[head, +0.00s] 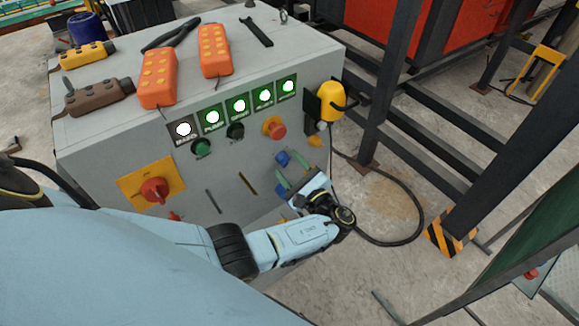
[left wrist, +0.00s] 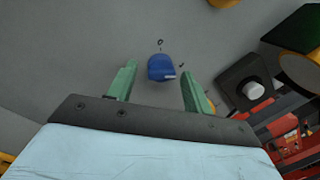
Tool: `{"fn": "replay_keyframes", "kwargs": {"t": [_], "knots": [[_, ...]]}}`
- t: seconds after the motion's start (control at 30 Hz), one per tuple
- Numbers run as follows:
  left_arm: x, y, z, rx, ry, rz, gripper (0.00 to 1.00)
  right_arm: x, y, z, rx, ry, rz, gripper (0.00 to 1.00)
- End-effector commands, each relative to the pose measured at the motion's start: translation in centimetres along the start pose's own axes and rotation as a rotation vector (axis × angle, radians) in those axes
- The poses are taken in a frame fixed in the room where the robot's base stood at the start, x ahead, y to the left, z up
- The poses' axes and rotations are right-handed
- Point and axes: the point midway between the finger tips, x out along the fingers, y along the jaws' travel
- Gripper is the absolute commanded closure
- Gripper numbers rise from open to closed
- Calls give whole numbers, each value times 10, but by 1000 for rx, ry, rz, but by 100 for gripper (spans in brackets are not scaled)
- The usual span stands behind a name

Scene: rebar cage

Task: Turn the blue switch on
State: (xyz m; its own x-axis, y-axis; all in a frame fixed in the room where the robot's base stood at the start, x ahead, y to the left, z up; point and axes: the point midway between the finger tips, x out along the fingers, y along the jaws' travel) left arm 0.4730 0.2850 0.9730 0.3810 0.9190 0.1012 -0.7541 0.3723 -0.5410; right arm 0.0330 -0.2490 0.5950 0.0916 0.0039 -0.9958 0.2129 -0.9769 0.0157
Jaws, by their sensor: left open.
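The blue switch (head: 282,158) is a knob on the front panel of the grey control cabinet. In the left wrist view the blue switch (left wrist: 161,67) sits between my finger ends, with a small O mark above it and another mark to its right. A pale mark shows on its lower right edge. My left gripper (head: 287,165) is open, its green fingers reaching toward the panel on either side of the switch. In the left wrist view my left gripper (left wrist: 159,85) shows no clear contact with the knob. My right gripper is not in view.
The panel also has a red mushroom button (head: 274,128), green-lit labels (head: 238,107) and a red rotary switch (head: 154,190) on a yellow plate. A yellow device (head: 331,100) hangs at the cabinet's right side. Orange remotes (head: 215,50) lie on top. Dark steel posts stand right.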

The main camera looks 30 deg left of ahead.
Motion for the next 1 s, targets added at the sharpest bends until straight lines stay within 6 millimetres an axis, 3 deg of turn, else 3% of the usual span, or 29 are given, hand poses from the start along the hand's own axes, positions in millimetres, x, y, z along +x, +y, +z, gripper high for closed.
{"fn": "replay_keyframes", "kwargs": {"t": [0.17,0.6,0.8,1.0], "knots": [[-23,0,-2,-2,5,-1,49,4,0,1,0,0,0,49],[-114,2,-2,1,4,1,49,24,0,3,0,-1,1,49],[-132,1,-1,2,2,0,49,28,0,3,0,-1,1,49],[-134,1,0,2,1,0,49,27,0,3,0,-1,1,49]]}}
